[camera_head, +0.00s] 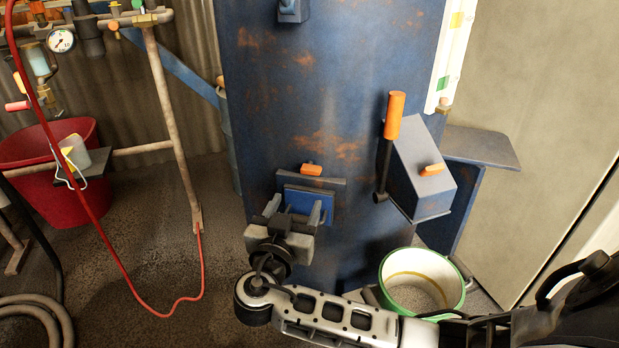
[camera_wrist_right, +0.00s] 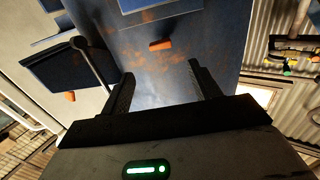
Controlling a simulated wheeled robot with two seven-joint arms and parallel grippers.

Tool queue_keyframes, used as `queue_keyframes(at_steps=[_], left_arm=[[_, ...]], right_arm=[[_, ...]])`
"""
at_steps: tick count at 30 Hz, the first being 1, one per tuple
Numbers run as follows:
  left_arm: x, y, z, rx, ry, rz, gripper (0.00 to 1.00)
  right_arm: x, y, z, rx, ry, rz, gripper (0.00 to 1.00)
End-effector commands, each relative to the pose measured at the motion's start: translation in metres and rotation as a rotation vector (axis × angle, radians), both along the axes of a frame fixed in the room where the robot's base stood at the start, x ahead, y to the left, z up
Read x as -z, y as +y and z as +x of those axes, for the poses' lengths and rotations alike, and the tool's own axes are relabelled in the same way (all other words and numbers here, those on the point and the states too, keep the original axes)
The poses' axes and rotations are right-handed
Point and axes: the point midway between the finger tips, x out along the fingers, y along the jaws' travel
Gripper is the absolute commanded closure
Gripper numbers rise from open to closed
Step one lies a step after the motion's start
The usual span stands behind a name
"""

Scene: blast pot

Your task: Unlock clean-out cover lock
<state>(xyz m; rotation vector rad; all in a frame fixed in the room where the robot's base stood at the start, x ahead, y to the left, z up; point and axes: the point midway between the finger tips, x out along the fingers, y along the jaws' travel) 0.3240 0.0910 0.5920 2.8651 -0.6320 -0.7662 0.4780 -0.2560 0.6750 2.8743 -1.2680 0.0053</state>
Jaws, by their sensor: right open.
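The clean-out cover is a small blue plate (camera_head: 304,199) low on the rusty blue pot (camera_head: 300,90). Its lock has an orange tab (camera_head: 311,169) on a dark bar at the cover's top edge. The lock's orange tab also shows in the right wrist view (camera_wrist_right: 160,45), ahead of the fingers and between their lines. My right gripper (camera_head: 298,208) is open and empty in front of the cover and partly hides it. Its two dark fingers show in the wrist view (camera_wrist_right: 163,90), apart from the tab. My left gripper is not in view.
A grey-blue box (camera_head: 420,175) with its own orange tab and an orange-handled lever (camera_head: 394,115) juts out to the right. A green-rimmed bucket (camera_head: 422,285) stands below it, near my right arm. A red hose (camera_head: 110,255) and red tub (camera_head: 50,150) are left.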

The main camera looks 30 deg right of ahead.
Motion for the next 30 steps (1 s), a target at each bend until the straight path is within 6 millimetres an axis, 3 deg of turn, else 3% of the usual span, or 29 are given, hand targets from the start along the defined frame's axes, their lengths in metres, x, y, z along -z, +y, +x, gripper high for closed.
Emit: queue_keyframes(at_steps=[9, 15, 29, 30], left_arm=[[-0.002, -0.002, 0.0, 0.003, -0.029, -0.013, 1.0], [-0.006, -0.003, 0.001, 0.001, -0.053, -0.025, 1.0], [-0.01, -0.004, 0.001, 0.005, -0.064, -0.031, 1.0], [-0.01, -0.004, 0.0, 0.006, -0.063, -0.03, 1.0]], right_arm=[[0.0, -0.053, 0.047, 0.002, -0.001, -0.004, 0.38], [0.001, -0.075, 0.068, 0.0, 0.001, -0.001, 0.38], [0.001, -0.085, 0.078, -0.002, 0.004, 0.001, 0.38], [0.001, -0.085, 0.078, -0.002, 0.004, 0.001, 0.44]])
